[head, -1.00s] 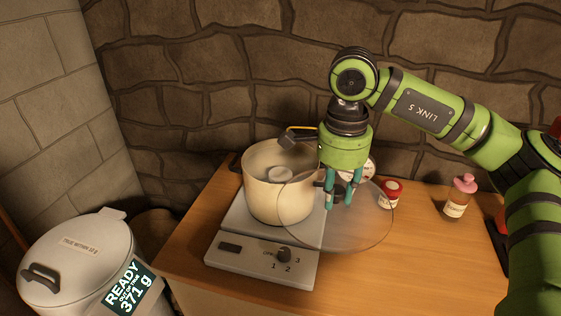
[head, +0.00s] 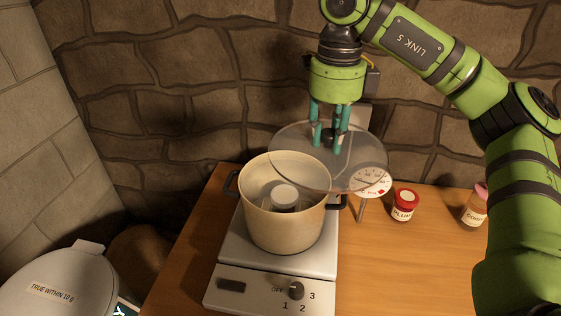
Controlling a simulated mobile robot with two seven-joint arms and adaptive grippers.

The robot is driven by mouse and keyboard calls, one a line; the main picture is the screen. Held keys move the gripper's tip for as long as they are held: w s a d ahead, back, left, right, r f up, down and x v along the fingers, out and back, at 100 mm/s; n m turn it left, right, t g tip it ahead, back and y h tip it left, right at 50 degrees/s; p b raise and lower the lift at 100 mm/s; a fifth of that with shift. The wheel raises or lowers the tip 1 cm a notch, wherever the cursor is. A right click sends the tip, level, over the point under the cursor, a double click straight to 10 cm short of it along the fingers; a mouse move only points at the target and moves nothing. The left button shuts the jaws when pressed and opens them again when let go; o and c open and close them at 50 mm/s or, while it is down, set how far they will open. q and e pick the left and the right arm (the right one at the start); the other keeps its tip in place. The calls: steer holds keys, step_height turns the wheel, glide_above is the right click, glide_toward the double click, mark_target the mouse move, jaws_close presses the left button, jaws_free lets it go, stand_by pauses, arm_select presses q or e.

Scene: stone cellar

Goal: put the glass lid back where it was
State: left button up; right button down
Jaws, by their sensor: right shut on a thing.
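The glass lid (head: 355,172) is a clear round disc with a dark knob. My right gripper (head: 328,140) is shut on the lid's knob and holds it in the air, level or nearly so. The lid is above and to the right of the cream pot (head: 284,229), and its left part overlaps the pot's back right rim in the picture. The pot stands open on a hotplate (head: 235,252) and holds a white-topped round object (head: 285,195). My left gripper is not in view.
A dial thermometer (head: 373,182) stands right of the pot, partly behind the lid. A red-capped jar (head: 404,205) and a pink-capped bottle (head: 475,208) are further right. A white lidded bin (head: 62,288) is at lower left. The stone wall is close behind.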

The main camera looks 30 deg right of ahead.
mark_target(299, 138)
steer(key=w+a+f, duration=0.2)
steer(key=w, duration=0.1)
steer(key=shift+a+f, duration=0.15)
steer(key=shift+f, duration=0.05)
steer(key=shift+w+a+f+p, duration=0.2)
steer(key=shift+w+a+f, duration=0.05)
steer(key=shift+w, duration=0.25)
steer(key=shift+w+a+f+p, duration=0.2)
steer(key=shift+w+f, duration=0.05)
steer(key=shift+w, duration=0.25)
steer(key=w, duration=0.1)
steer(key=w+a+f+p, duration=0.1)
steer(key=shift+w+f, duration=0.25)
steer(key=shift+w, duration=0.1)
steer(key=shift+w+a+f, duration=0.1)
steer(key=shift+w+f, duration=0.2)
steer(key=shift+f, duration=0.15)
arm_select(q)
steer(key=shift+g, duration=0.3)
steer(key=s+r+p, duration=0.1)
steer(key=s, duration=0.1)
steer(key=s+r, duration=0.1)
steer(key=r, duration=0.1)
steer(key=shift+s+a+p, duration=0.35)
steer(key=shift+p, duration=0.05)
arm_select(e)
step_height(299, 138, down, 4)
steer(key=shift+r, duration=0.1)
